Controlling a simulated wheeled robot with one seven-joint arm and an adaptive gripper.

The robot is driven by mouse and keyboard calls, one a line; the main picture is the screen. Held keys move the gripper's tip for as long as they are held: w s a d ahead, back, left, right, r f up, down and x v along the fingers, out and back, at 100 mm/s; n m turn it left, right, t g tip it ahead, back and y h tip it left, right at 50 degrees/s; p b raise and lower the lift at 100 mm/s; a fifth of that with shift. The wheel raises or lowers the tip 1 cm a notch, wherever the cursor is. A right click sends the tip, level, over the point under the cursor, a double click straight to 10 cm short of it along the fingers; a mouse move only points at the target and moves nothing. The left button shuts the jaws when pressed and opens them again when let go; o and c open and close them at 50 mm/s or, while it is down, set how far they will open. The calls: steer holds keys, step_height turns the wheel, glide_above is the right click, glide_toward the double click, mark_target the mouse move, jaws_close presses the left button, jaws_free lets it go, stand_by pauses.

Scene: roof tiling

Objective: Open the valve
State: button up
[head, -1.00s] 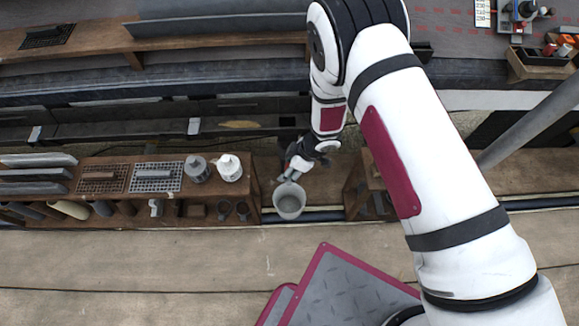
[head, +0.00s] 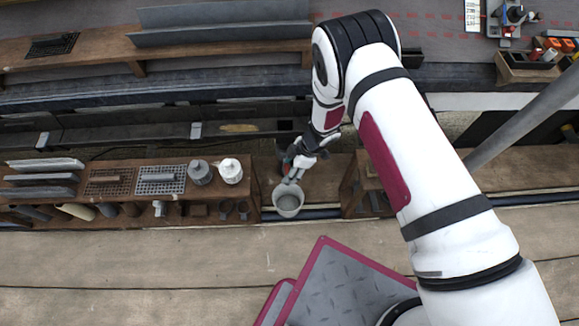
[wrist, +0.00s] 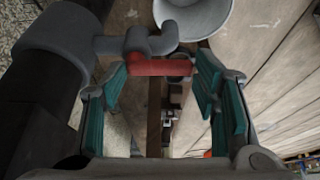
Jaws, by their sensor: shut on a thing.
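The valve is a grey tap (wrist: 138,44) on a dark, thick pipe (wrist: 50,90), with a red lever handle (wrist: 162,67) lying across the wrist view. My gripper (wrist: 163,85) has its teal finger pads on either side of this red handle and is shut on it. In the head view my gripper (head: 292,168) is just above a pale grey bucket (head: 288,201), and the valve is mostly hidden by it. The bucket rim also shows at the top of the wrist view (wrist: 196,20), below the tap's outlet.
A wooden shelf (head: 150,211) with grates, two pots (head: 215,171) and pipe fittings stands left of the bucket. A wooden stand (head: 352,190) is to its right. A grey pole (head: 520,115) slants at right. Open planks (head: 160,262) lie in front.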

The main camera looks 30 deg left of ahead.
steer(key=o, duration=1.2)
steer(key=shift+c, duration=0.2)
steer(key=shift+w+d+r, duration=0.15)
steer(key=shift+r, duration=0.3)
steer(key=w+d+r, duration=0.1)
steer(key=w+d, duration=0.5)
steer(key=d, duration=0.5)
steer(key=shift+w+r, duration=0.35)
steer(key=shift+r, duration=0.05)
